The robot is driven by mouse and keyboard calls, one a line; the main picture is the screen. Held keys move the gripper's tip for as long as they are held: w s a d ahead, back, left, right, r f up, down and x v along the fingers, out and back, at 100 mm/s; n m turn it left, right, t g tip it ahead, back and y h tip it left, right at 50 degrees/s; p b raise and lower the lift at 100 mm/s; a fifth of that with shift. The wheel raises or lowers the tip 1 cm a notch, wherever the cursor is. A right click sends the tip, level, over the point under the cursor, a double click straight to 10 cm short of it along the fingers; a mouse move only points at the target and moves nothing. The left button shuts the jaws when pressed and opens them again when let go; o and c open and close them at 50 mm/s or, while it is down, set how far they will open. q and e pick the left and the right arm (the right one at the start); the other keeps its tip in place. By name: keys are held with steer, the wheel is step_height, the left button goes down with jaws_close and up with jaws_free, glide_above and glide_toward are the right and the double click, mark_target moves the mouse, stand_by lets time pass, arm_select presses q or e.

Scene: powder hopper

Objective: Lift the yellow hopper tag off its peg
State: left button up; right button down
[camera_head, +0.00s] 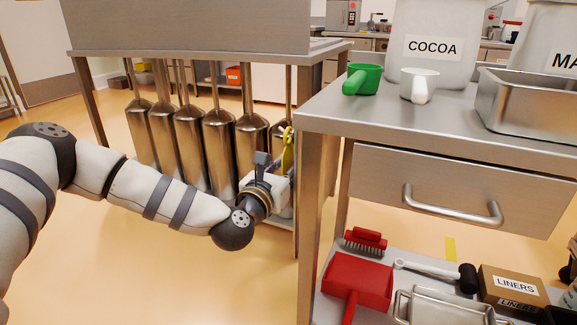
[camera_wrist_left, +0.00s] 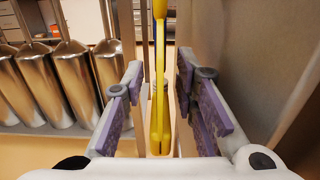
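The yellow hopper tag (camera_head: 288,150) hangs beside the right end of the row of metal hoppers, near the table leg. In the left wrist view the tag (camera_wrist_left: 159,95) is seen nearly edge-on, upright between the two purple-padded fingers. My left gripper (camera_wrist_left: 160,88) is open around it, with a gap showing on each side. In the head view my left gripper (camera_head: 284,180) is at the tag's lower part, partly hidden by its own wrist. I cannot make out the peg in either view. My right gripper is not in view.

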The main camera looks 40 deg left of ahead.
arm_select(q)
jaws_close()
steer(key=shift+r+p, duration=0.4)
steer(key=shift+r, duration=0.3)
steer(key=s+a, duration=0.1)
steer(key=a, duration=0.6)
steer(key=shift+s, duration=0.4)
steer(key=shift+a, duration=0.1)
